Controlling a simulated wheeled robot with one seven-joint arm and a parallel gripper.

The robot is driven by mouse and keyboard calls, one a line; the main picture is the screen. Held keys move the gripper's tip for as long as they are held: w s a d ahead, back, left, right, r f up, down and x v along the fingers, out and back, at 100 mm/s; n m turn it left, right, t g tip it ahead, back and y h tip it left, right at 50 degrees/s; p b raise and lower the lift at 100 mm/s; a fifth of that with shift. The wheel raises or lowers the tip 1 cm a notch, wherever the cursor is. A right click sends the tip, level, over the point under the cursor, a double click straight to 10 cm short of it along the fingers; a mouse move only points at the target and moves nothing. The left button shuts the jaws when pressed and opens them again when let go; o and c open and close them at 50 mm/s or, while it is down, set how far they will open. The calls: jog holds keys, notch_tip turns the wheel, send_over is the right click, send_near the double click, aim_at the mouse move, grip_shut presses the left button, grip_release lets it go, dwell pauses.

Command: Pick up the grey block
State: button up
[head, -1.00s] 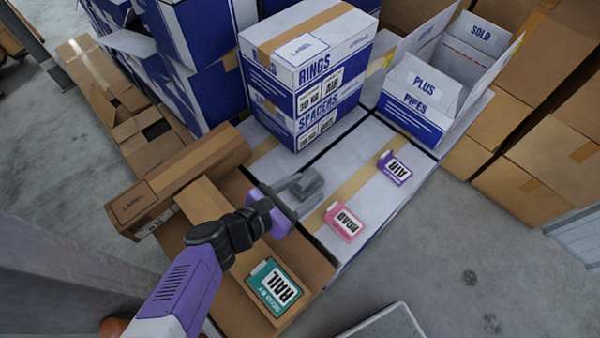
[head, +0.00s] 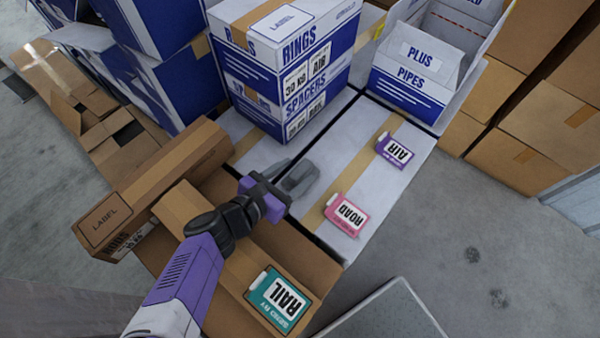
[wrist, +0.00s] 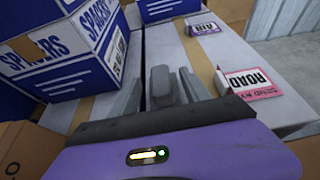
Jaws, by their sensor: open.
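The grey block (head: 301,175) lies on top of the white-topped boxes, near the dark seam between them. In the wrist view the grey block (wrist: 162,84) shows upright in the picture, between my two grey fingers. My gripper (head: 290,178) is open and reaches over the boxes at the block. In the wrist view my gripper (wrist: 160,90) has one finger on each side of the block, with a narrow gap visible on the right. I cannot tell whether either finger touches it. In the head view the fingers partly overlap the block.
Stacked Rings and Spacers boxes (head: 288,75) stand just behind the block. A pink ROAD carton (head: 347,214) and a purple AIR carton (head: 394,150) lie to the right. A teal RAIL carton (head: 278,299) sits in front on brown cardboard. An open Pipes box (head: 415,85) stands back right.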

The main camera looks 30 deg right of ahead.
aim_at(307, 165)
jog(key=shift+p+x, duration=0.45)
jog(key=shift+x, duration=2.2)
jog(key=shift+f, duration=0.1)
grip_shut()
